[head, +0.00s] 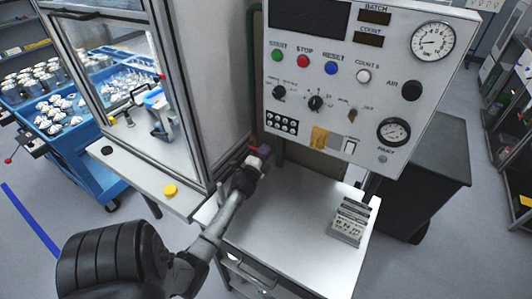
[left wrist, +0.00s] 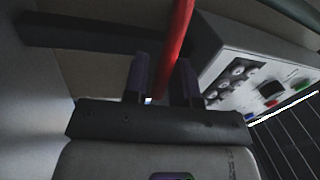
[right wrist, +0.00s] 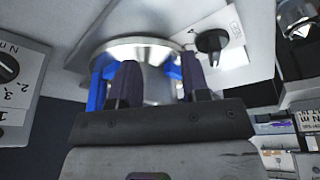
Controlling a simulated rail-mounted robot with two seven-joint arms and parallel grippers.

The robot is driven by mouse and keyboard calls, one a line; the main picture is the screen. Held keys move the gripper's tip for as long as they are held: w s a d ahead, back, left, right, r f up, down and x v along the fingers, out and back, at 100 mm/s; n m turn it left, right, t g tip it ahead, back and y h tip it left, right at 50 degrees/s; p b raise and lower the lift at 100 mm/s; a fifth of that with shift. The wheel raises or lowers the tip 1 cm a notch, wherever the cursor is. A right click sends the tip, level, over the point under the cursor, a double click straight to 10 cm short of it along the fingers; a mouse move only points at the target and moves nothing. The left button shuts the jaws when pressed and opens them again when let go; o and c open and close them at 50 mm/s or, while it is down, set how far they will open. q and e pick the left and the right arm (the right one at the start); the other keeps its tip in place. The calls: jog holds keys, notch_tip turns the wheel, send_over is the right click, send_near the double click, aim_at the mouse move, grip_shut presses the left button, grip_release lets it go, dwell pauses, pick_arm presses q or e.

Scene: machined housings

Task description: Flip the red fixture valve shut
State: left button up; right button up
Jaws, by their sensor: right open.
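The red valve handle (left wrist: 178,35) is a long bar in the left wrist view. It runs down between the two fingers of my left gripper (left wrist: 162,85). The fingers are apart, and I cannot tell whether they press on the bar. In the head view my left gripper (head: 259,158) is low beside the glazed enclosure, just left of the control panel, with a bit of red at its tip. The valve body is hidden there. My right gripper (right wrist: 158,85) shows only in its wrist view. It is open, its fingers before a silver round part (right wrist: 148,52) with blue pieces on either side.
The control panel (head: 390,95) with buttons, knobs and gauges hangs above the white worktop (head: 285,225). A grey labelled block (head: 348,222) stands on its right part. The enclosure (head: 205,75) rises at left, with a yellow button (head: 170,190) on its ledge. The middle of the worktop is clear.

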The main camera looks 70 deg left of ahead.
pick_arm(q)
jog(key=shift+o, duration=1.2)
jog(key=v, duration=0.7)
jog(key=shift+s+d, duration=0.2)
jog(key=shift+c, duration=0.5)
